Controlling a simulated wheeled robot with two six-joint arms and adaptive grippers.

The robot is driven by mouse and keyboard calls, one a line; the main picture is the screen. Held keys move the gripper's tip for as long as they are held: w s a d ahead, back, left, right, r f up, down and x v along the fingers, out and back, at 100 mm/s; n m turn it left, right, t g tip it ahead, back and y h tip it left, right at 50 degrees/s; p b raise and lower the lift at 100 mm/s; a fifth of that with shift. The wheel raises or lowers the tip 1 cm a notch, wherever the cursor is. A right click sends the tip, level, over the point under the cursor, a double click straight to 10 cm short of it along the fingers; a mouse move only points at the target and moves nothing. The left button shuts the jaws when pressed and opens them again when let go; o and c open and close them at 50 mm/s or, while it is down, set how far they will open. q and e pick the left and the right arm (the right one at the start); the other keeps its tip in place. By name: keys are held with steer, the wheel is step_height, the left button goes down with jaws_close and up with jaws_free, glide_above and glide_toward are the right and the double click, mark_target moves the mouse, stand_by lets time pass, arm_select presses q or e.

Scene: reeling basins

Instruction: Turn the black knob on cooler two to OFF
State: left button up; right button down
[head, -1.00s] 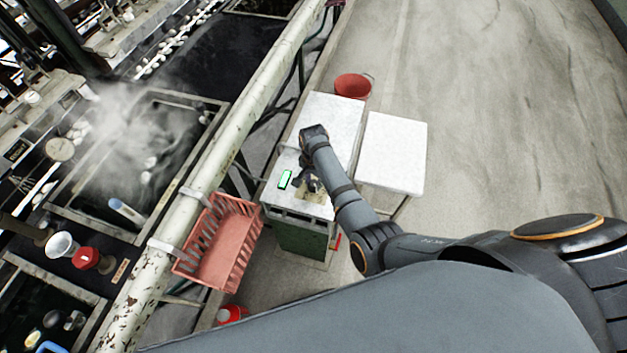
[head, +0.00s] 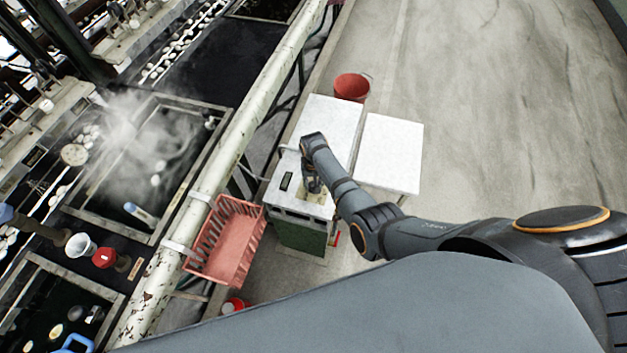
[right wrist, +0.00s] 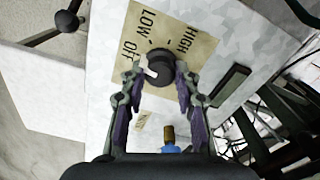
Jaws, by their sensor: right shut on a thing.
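The cooler (head: 285,205) is a white-topped box with a dark green front in the head view. Its black knob (right wrist: 160,62) sits on a tan plate (right wrist: 196,62) marked LOW, OFF and HIGH in the right wrist view. The knob's white mark points to the lower left, on the OFF side; exact alignment is hard to tell. My right gripper (right wrist: 156,84) is shut on the knob, one finger on each side. In the head view my right gripper (head: 313,186) is over the plate. The display (head: 286,181) is dark. My left gripper is out of view.
A second white top (head: 390,155) stands to the right, with a red bucket (head: 351,87) behind. A red basket (head: 225,245) and a pale pipe rail (head: 240,125) lie left of the cooler, with steaming basins (head: 150,150) beyond. Open floor (head: 500,120) is at right.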

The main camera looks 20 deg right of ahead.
steer(key=shift+n, duration=0.5)
steer(key=c, duration=1)
jaws_free()
step_height(320, 180, up, 12)
